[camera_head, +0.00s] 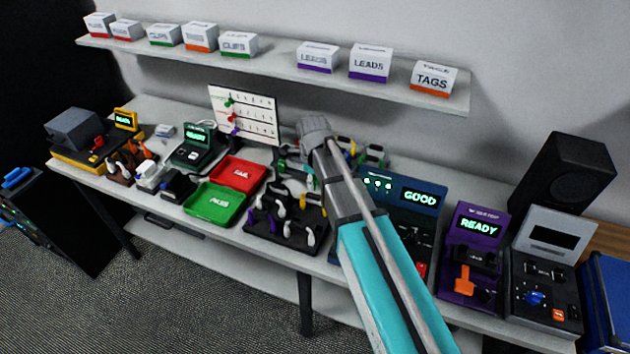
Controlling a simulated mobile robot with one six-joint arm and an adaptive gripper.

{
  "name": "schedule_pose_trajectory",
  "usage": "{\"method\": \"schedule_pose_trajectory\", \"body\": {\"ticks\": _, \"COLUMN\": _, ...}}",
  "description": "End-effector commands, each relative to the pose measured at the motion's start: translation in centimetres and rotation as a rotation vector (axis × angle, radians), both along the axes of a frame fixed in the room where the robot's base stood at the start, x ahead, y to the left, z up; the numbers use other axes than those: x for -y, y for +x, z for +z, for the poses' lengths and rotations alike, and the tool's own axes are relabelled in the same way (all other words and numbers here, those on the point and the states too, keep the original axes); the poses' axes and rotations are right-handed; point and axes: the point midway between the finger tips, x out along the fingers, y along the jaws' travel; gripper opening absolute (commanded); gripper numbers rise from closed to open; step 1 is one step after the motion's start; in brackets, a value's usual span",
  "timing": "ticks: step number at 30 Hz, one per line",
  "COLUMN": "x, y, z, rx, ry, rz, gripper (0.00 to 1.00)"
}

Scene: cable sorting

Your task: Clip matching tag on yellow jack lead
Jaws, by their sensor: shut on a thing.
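My arm reaches from the bottom of the head view up over the bench. Its grey end hides my gripper and whatever is in it. Small yellow pieces show at the left of the arm (297,187) and right of its end; I cannot tell whether either is the yellow jack lead. A black tray (262,224) left of the arm holds several leads with white, purple and yellow parts. A white board (243,115) at the back carries green, red and purple clips or tags. The tags box (433,78) stands on the shelf.
A green tray (214,203) and a red tray (238,174) lie left of the black tray. A tester reading GOOD (420,197) is right of the arm, then a purple READY unit (477,226). A speaker (563,172) stands at the far right. Devices crowd the left end.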

Motion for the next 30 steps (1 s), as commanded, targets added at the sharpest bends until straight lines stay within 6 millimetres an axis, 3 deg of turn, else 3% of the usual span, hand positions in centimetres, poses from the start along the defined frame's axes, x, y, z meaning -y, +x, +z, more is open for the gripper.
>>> {"method": "schedule_pose_trajectory", "body": {"ticks": 12, "x": 0.1, "y": 0.0, "z": -2.8, "rx": 0.0, "ry": 0.0, "rz": -0.001, "gripper": 0.2}}
{"method": "schedule_pose_trajectory", "body": {"ticks": 30, "x": 0.1, "y": 0.0, "z": -3.3, "rx": 0.0, "ry": 0.0, "rz": -0.002, "gripper": 0.2}}
